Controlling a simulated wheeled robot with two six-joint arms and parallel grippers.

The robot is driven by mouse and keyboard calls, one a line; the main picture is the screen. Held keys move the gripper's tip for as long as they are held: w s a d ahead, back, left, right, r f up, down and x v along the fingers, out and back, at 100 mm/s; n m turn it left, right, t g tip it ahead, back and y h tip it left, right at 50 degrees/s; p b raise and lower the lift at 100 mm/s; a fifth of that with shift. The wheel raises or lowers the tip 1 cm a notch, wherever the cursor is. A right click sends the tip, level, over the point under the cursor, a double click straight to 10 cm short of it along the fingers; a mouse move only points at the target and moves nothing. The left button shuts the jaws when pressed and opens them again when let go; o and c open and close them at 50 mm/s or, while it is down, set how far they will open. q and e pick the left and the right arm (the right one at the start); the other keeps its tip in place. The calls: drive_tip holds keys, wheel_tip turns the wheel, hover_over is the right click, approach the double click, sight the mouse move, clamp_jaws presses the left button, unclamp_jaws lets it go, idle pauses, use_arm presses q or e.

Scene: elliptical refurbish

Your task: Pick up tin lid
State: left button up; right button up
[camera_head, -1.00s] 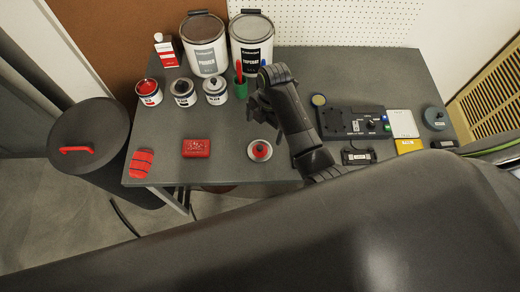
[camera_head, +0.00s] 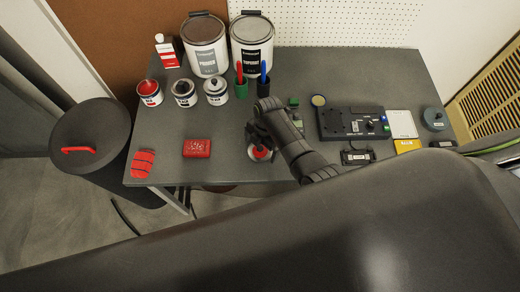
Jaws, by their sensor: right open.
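The tin lid (camera_head: 261,153), a round pale disc with a red centre, lies near the front edge of the grey table. My right gripper (camera_head: 260,144) is over the lid with its fingers pointing down at it. It is open, and it hides the upper part of the lid. Whether the fingers touch the lid cannot be seen. Three small tins stand at the back left: a red one (camera_head: 149,93), a dark one (camera_head: 184,92) and a white one with a lid on (camera_head: 215,91). My left gripper is not in view.
Two large paint cans (camera_head: 206,46) stand at the back. A green cup (camera_head: 241,88) and a dark cup (camera_head: 263,84) hold tools. A red sponge-like block (camera_head: 197,148) and a striped red item (camera_head: 143,163) lie left of the lid. A black device (camera_head: 352,123) lies to the right.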

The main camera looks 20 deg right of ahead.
drive_tip(key=shift+f, duration=0.3)
drive_tip(key=c, duration=0.9)
drive_tip(key=shift+r, duration=0.1)
drive_tip(key=shift+c, duration=0.2)
